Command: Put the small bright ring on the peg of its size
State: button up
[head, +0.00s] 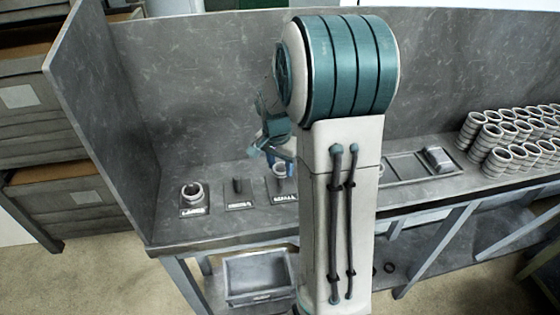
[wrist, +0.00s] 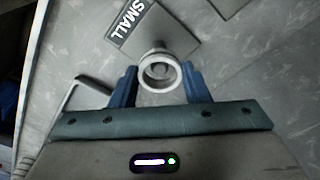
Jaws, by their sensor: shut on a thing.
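The small bright ring (wrist: 145,80) is held between the two blue fingers of my gripper (wrist: 161,86) in the wrist view. It is over the plate marked SMALL (wrist: 178,38). A darker round shape shows inside the ring, perhaps the peg top; I cannot tell whether the ring is around it or above it. In the head view my gripper (head: 281,160) and the ring (head: 279,170) are over the rightmost of three plates (head: 284,197), partly hidden by my arm. The middle plate (head: 240,205) has a bare dark peg (head: 237,185).
The left plate (head: 194,211) carries a larger ring (head: 192,190). A divided tray (head: 405,168) with a metal cylinder (head: 437,158) lies right of my arm. Stacked rings (head: 510,145) stand at the far right. Grey panels bound the bench's left and back.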

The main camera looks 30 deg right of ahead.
aim_at(280, 172)
jog(key=shift+f+b, duration=0.95)
jog(key=shift+f, duration=0.85)
jog(key=shift+f+b, duration=0.6)
jog(key=shift+b, duration=0.15)
jog(key=o, duration=0.7)
jog(key=shift+r, duration=0.1)
jog(key=r+p, duration=0.2)
jog(key=r, duration=0.1)
jog(key=r+p, duration=0.2)
jog(key=r, duration=0.2)
jog(key=a+r+p, duration=0.1)
jog(key=r+p, duration=0.2)
jog(key=shift+s+a+r, duration=0.1)
jog(key=shift+s+r, duration=0.25)
jog(key=shift+r, duration=0.05)
dwell(0.4)
